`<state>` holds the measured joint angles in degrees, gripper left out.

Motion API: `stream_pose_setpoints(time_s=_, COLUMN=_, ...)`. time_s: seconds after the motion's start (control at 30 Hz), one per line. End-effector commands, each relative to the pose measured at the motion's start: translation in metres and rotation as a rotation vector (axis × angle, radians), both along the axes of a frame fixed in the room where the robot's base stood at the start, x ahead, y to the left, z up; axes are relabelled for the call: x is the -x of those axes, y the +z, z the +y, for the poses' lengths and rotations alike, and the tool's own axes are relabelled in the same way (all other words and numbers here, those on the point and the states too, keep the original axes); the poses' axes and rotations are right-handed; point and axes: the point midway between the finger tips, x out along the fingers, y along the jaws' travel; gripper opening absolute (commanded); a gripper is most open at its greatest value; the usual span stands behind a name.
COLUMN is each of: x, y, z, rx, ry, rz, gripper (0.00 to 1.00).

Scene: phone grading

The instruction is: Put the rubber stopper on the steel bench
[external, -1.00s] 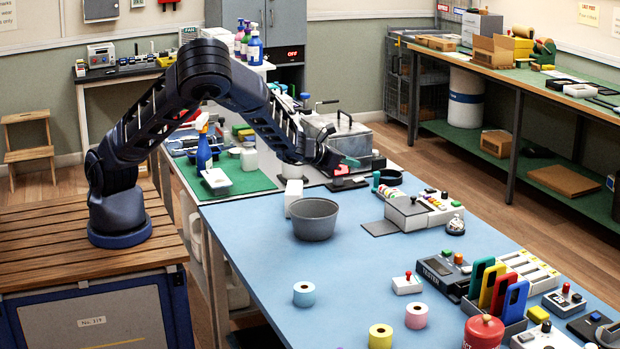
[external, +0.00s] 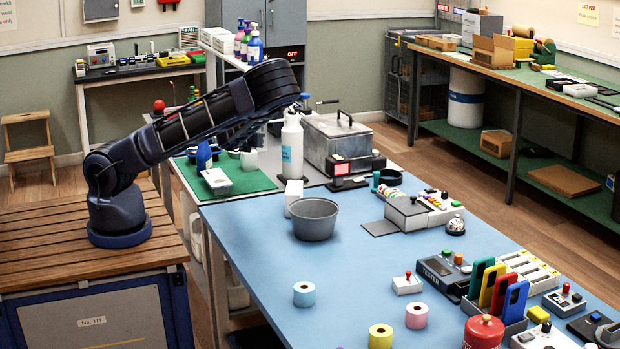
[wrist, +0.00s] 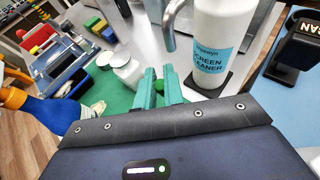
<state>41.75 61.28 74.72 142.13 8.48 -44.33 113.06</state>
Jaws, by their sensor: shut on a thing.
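My gripper (wrist: 159,88) shows in the wrist view with its two teal fingers close together over the green mat. A small dark piece shows between the fingers. It is mostly hidden, and I cannot tell for sure that it is the rubber stopper. In the external view the gripper is hidden behind my arm. The steel bench (external: 318,184) is the grey top beyond the blue table, and it also shows in the wrist view (wrist: 147,38). The gripper is above the mat on this bench, between a white jar (wrist: 127,72) and the screen cleaner bottle (wrist: 222,40).
The screen cleaner bottle (external: 292,150) stands right of my arm, beside a metal tank (external: 337,140). A blue spray bottle (wrist: 38,112) is at the wrist view's left. A grey bowl (external: 314,219) stands on the blue table.

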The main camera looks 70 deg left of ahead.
Motion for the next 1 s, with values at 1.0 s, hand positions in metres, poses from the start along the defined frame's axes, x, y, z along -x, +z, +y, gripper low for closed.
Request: stream_pose_setpoints(time_s=1.0, x=-0.069, y=-0.021, z=0.130, rx=-0.002, ry=-0.089, rz=-0.002, gripper=0.00)
